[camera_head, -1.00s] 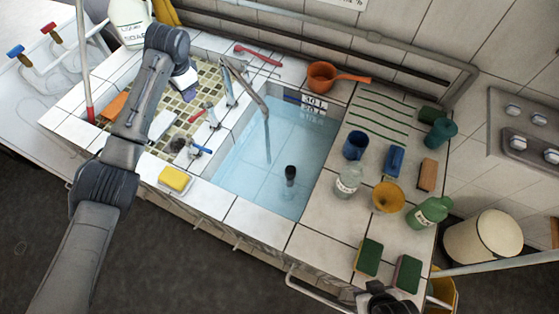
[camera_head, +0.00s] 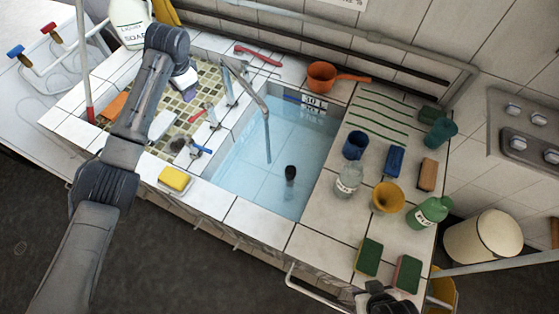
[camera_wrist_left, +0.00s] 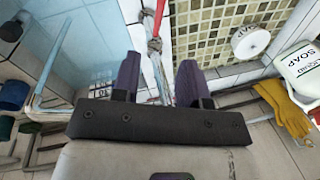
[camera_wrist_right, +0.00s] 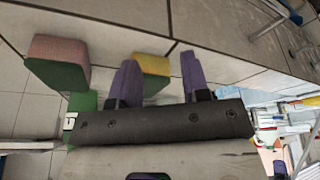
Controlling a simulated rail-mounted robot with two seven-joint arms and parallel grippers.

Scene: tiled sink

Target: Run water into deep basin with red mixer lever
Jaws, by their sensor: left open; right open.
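The deep basin (camera_head: 225,184) holds blue water up near its volume marks. The grey spout (camera_head: 252,90) reaches over it, and a thin blue-grey column, apparently running water, drops into the pool. A short red lever (camera_head: 196,116) and a blue lever (camera_head: 202,149) sit on the divider left of the basin. In the left wrist view a red lever (camera_wrist_left: 159,14) on a metal stem shows beyond and between the fingers of my left gripper (camera_wrist_left: 159,65), which is open; contact cannot be told. My right gripper (camera_wrist_right: 158,60) is open and empty near the front-right edge.
A dark object (camera_head: 290,173) stands in the pool. An orange pan (camera_head: 322,76) and a long red item (camera_head: 258,54) lie behind the basin. Cups, bottles and sponges (camera_head: 369,257) crowd the right counter. A yellow sponge (camera_head: 174,180) lies at the left front.

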